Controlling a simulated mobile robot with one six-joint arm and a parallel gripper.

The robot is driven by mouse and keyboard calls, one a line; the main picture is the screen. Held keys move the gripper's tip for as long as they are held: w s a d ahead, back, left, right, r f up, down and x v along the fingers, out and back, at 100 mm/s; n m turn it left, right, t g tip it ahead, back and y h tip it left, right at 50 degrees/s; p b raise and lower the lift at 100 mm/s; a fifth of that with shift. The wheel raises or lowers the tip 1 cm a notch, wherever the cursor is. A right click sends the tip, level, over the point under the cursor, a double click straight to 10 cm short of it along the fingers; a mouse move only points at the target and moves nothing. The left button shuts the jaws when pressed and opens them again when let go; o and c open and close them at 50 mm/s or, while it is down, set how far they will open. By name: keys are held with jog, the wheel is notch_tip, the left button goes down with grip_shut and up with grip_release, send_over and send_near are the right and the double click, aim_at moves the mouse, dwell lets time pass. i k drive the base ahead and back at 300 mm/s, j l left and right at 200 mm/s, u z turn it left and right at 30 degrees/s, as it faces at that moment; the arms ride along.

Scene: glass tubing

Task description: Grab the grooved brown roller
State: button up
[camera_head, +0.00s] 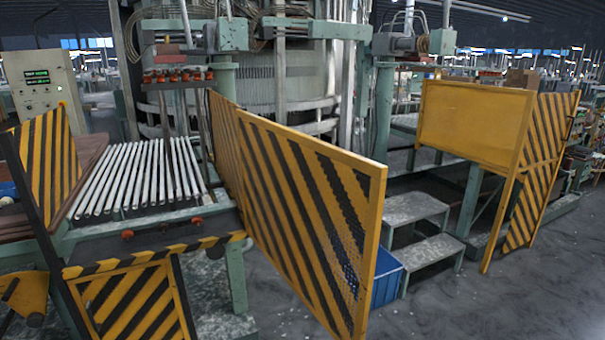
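I cannot make out a grooved brown roller for certain. A row of small orange-brown roller-like pieces (180,76) sits on a rack above the white tubes at upper left. Two more small orange-brown pieces show on the front of the tube bed, one at its left (127,234) and one at its right (197,221). All are too small to show grooves. My gripper is not in view.
White tubes (145,178) lie side by side on a green-framed bed. Yellow-black striped panels (310,220) stand at centre. Grey steps (430,250), a blue crate (387,278) and a yellow barrier (475,122) are to the right. Floor (450,310) is clear at front right.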

aim_at(161, 228)
jog(key=i+l+u, duration=0.3)
jog(key=i+l, duration=0.2)
jog(key=i+l+u, duration=0.25)
jog(key=i+l, duration=0.3)
jog(key=i+l+u, duration=0.15)
jog(key=u, duration=0.3)
jog(key=l+u, duration=0.4)
jog(key=i+l+u, duration=0.15)
jog(key=u, duration=0.3)
